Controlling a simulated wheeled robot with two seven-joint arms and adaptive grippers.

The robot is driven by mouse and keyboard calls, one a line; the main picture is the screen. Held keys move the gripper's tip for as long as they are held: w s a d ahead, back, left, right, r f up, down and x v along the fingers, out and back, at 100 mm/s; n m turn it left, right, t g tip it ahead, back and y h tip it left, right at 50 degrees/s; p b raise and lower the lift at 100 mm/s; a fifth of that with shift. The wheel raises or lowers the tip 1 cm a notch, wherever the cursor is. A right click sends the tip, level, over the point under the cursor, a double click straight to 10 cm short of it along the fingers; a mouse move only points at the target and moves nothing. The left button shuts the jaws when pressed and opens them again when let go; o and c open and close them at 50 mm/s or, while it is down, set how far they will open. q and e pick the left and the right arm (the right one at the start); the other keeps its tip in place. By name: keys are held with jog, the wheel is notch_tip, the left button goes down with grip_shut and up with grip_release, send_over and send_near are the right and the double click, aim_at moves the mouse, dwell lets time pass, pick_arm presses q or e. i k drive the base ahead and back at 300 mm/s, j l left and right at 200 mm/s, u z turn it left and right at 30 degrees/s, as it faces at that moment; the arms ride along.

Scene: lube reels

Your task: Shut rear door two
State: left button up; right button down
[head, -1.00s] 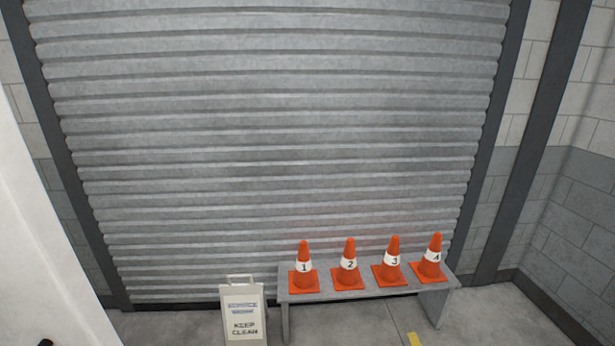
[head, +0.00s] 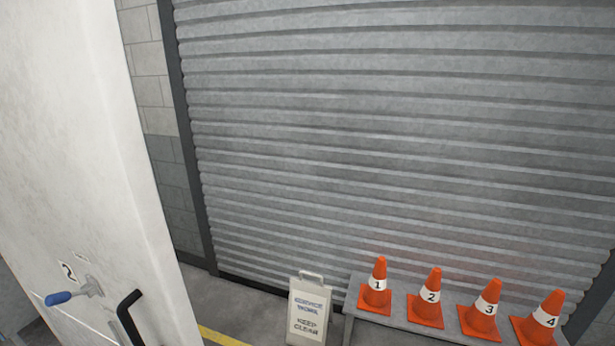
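A white panel (head: 90,140) marked with a "2" fills the left of the head view, its edge facing me. It carries a lever with a blue grip (head: 59,298) beside the number label (head: 68,271). A black bar handle (head: 129,316) stands out near the panel's right edge, cut off by the bottom of the view. I cannot tell how far the panel is swung open. Neither of my grippers is in view.
Orange cones numbered 1 (head: 377,288) to 4 stand on a grey bench (head: 352,303) at the lower right. A folding floor sign (head: 309,308) stands left of the bench. A closed roller shutter (head: 400,130) fills the background. Some floor with a yellow line (head: 222,337) is clear.

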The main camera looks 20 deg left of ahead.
aim_at(81, 209)
jog(key=i+l+u, duration=0.1)
jog(key=u, duration=0.35)
jog(key=i+l+u, duration=0.15)
jog(key=u, duration=0.25)
jog(key=i+l+u, duration=0.1)
jog(key=u, duration=0.35)
jog(key=l+u, duration=0.45)
jog(key=i+l+u, duration=0.1)
jog(key=l+u, duration=0.15)
jog(key=u, duration=0.2)
jog(key=l+u, duration=0.25)
jog(key=u, duration=0.15)
jog(key=l+u, duration=0.4)
jog(key=l, duration=0.15)
jog(key=l+u, duration=0.35)
jog(key=l, duration=0.2)
jog(key=l+u, duration=0.15)
jog(key=l, duration=0.35)
